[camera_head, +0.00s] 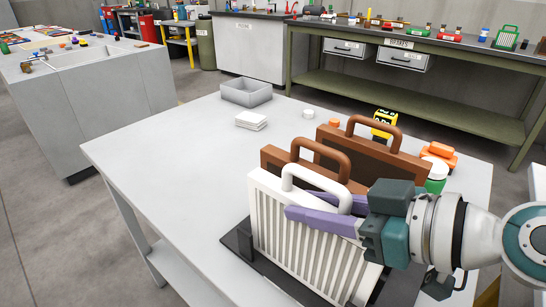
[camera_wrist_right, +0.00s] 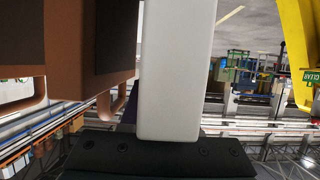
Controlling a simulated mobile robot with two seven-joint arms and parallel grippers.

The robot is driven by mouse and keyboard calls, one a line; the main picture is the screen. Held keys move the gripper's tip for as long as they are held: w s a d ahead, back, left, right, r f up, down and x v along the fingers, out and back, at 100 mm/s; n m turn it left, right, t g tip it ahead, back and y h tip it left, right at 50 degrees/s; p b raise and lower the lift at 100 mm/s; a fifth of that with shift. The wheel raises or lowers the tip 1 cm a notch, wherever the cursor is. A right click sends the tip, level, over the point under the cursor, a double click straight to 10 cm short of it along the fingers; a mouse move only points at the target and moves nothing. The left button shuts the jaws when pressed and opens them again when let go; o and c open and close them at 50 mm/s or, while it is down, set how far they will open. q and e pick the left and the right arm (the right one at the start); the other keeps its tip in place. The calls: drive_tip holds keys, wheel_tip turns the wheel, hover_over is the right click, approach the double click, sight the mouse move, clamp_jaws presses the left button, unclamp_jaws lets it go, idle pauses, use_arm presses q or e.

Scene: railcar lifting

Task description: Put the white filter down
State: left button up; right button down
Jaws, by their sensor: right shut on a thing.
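The white filter (camera_head: 290,225), a ribbed upright panel with a white loop handle, is at the front of the white table, over a dark base plate (camera_head: 236,243). I cannot tell whether its lower edge rests on the plate. In the right wrist view a white part of the filter (camera_wrist_right: 177,70) fills the middle. Two brown filters with loop handles stand close behind; the rear one (camera_head: 370,158) shows best. My left gripper is not in view.
On the table (camera_head: 160,140) are a grey open bin (camera_head: 246,93), a stack of white pads (camera_head: 251,120), a yellow-black block (camera_head: 384,121), orange pieces (camera_head: 440,152) and a green-white bottle (camera_head: 437,178). The table's left part is clear. A green workbench (camera_head: 420,95) stands behind.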

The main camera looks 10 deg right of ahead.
drive_tip(key=shift+f, duration=0.1)
drive_tip(key=c, duration=0.6)
unclamp_jaws()
drive_tip(key=shift+c, duration=0.2)
drive_tip(key=shift+s+d+r, duration=0.1)
drive_tip(key=shift+s+r, duration=0.05)
drive_tip(key=shift+r, duration=0.05)
drive_tip(key=b+v, duration=0.1)
drive_tip(key=v, duration=1)
drive_tip(key=shift+s+d+r+b, duration=0.15)
drive_tip(key=shift+s+r+b, duration=0.1)
drive_tip(key=shift+b, duration=0.15)
